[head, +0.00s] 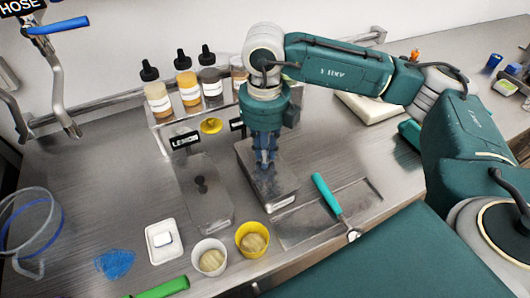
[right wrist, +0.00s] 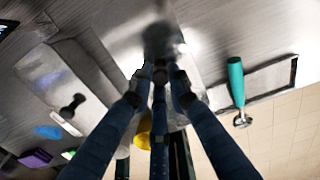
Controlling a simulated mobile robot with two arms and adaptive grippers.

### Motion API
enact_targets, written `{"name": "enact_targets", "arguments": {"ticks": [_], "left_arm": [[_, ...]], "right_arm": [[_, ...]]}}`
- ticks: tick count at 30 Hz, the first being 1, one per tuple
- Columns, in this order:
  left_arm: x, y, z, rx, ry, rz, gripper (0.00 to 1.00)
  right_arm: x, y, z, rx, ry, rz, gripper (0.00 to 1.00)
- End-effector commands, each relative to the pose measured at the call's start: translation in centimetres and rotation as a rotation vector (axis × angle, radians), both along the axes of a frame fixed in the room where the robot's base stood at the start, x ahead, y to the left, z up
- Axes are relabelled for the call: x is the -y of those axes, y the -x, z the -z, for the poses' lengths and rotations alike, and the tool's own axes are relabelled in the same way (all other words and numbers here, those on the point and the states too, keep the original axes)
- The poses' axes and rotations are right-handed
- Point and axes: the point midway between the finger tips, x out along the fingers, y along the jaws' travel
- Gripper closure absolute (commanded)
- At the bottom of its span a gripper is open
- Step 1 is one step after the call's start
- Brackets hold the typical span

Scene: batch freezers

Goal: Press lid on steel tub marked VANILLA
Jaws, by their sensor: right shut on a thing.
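A steel tub (head: 284,201) stands right of centre on the counter, with its flat steel lid (head: 283,180) at its top. I cannot tell whether the lid is fully seated. My right gripper (head: 265,163) points down at the middle of this lid and is shut on its knob, mostly hidden by the fingers. In the right wrist view the fingertips (right wrist: 160,76) close around the small dark knob over the blurred lid. The sign (head: 237,124) behind this tub is mostly hidden, so its word cannot be read. My left gripper is out of view.
A second lidded tub (head: 205,205) with a black knob stands to the left, behind it a LEMON sign (head: 185,139). Two cups, white (head: 210,262) and yellow (head: 252,244), stand in front. A teal-handled tool (head: 327,194) lies right. Bottles (head: 188,89) line a rear shelf.

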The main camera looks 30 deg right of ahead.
Motion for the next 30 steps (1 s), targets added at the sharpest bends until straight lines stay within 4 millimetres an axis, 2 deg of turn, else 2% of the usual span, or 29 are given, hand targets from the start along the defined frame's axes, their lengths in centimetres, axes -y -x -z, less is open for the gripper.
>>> {"name": "enact_targets", "arguments": {"ticks": [30], "left_arm": [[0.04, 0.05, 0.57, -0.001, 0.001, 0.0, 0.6]], "right_arm": [[0.01, -0.01, 0.04, 0.0, 0.0, -0.001, 1.0]]}}
